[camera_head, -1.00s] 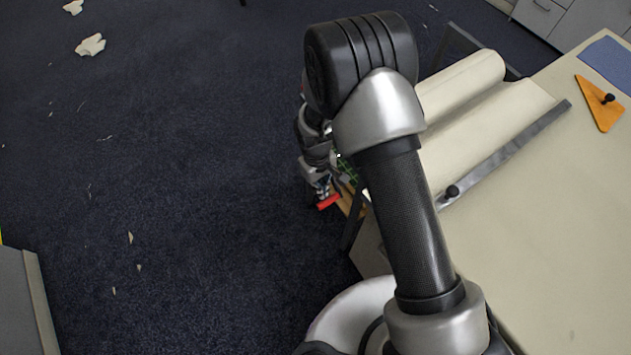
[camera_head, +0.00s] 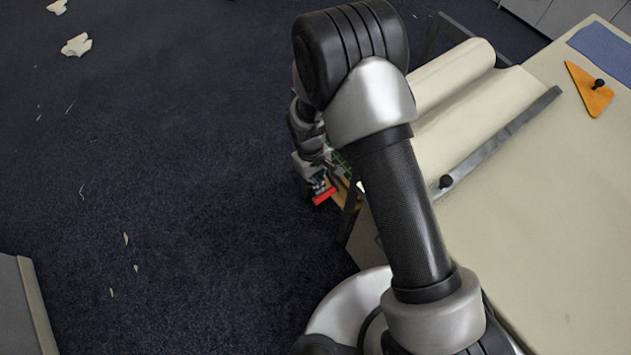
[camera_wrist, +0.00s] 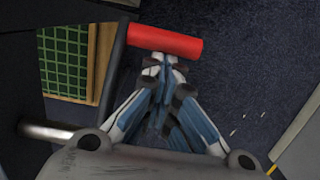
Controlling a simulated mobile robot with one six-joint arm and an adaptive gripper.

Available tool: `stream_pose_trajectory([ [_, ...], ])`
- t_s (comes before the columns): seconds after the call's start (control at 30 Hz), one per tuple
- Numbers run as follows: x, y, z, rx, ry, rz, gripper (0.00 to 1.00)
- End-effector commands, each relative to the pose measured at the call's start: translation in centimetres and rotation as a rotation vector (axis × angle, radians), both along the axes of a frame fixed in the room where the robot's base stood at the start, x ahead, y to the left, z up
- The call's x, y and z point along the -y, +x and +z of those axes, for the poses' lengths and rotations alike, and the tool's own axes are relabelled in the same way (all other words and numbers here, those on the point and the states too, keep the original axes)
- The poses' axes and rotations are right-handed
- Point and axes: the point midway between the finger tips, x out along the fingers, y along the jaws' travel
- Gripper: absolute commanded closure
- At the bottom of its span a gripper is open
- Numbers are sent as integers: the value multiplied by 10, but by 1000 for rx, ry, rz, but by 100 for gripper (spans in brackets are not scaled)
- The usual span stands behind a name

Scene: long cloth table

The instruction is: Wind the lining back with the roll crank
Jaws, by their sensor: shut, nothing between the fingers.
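The roll crank's red handle (camera_wrist: 172,42) lies just beyond my fingertips in the wrist view, joined at its left end to a dark crank arm (camera_wrist: 111,80). The red handle (camera_head: 324,196) also shows beside the table end in the head view. My gripper (camera_wrist: 164,64) is shut and empty, its tips at or very near the handle's near side; I cannot tell if they touch. The cream lining roll (camera_head: 455,73) sits at the table's end, with a sheet (camera_head: 480,108) running from it onto the table. My arm hides part of the roll.
A metal bar (camera_head: 505,134) with a black knob lies across the sheet's edge. An orange triangle (camera_head: 589,92) and a blue cloth (camera_head: 608,50) lie on the table (camera_head: 540,220). A green grid (camera_wrist: 66,62) shows left of the crank. Dark floor left is mostly clear, with scraps.

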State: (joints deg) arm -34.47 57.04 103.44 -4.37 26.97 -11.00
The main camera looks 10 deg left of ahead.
Motion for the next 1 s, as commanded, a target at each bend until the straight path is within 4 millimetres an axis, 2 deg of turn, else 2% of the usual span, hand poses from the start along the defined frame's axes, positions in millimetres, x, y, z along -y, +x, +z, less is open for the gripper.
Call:
stream_pose_trajectory([
  [0.47,4,-4,5,-81,-93,2,100],
  [0.67,6,-5,13,-176,-206,1,100],
  [1.0,10,-8,29,-173,-202,0,100],
])
